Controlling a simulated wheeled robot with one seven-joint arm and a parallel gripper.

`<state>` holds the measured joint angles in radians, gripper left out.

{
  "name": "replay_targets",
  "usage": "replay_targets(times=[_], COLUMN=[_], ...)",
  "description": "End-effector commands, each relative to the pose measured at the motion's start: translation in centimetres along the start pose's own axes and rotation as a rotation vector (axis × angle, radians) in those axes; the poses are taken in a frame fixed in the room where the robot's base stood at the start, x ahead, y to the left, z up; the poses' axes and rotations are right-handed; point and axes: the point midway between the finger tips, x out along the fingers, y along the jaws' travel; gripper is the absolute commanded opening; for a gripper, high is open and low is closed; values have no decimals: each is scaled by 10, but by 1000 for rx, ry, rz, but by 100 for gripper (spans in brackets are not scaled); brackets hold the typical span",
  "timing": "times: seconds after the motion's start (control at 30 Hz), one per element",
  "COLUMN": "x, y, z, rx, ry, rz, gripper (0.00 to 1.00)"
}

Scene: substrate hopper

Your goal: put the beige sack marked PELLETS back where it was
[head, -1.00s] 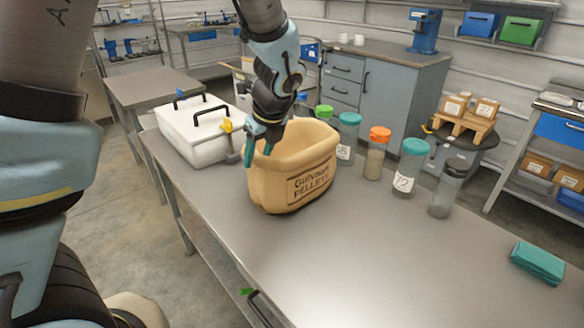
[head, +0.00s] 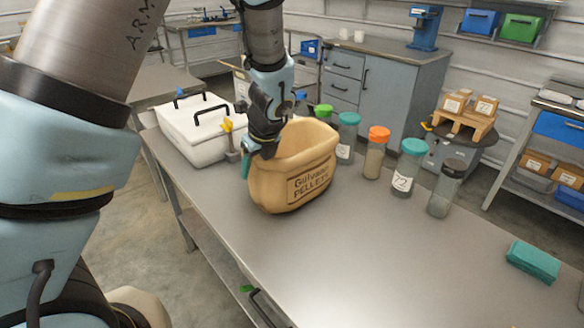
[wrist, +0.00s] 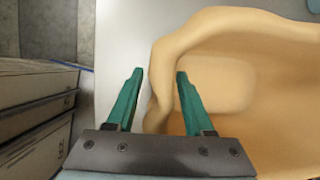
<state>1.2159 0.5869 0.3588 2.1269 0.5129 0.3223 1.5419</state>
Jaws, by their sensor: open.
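The beige sack marked PELLETS (head: 292,184) stands upright and open-topped on the grey table, near its left edge. In the wrist view the sack's rim (wrist: 160,75) runs between my two teal fingers, one finger outside the wall and one inside. My gripper (head: 254,160) is open at the sack's left rim. In the wrist view my gripper (wrist: 158,85) shows a gap between the fingers and the sack wall. The sack's inside looks beige and empty where it shows. In the head view the inner finger is mostly hidden.
A white lidded box (head: 194,129) with black handles stands behind the sack on the left. Several lidded jars, including an orange-lidded one (head: 375,153), stand to its right. A teal block (head: 533,261) lies at the far right. The table's front middle is clear.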

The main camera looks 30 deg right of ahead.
Motion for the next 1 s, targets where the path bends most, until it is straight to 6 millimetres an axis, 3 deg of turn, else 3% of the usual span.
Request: replay_targets(times=[0.6, 1.0], x=[4, 4], y=[0, 0], z=[-2, -2], rx=[0, 0], ry=[0, 0], rz=[0, 0], gripper=[52, 8])
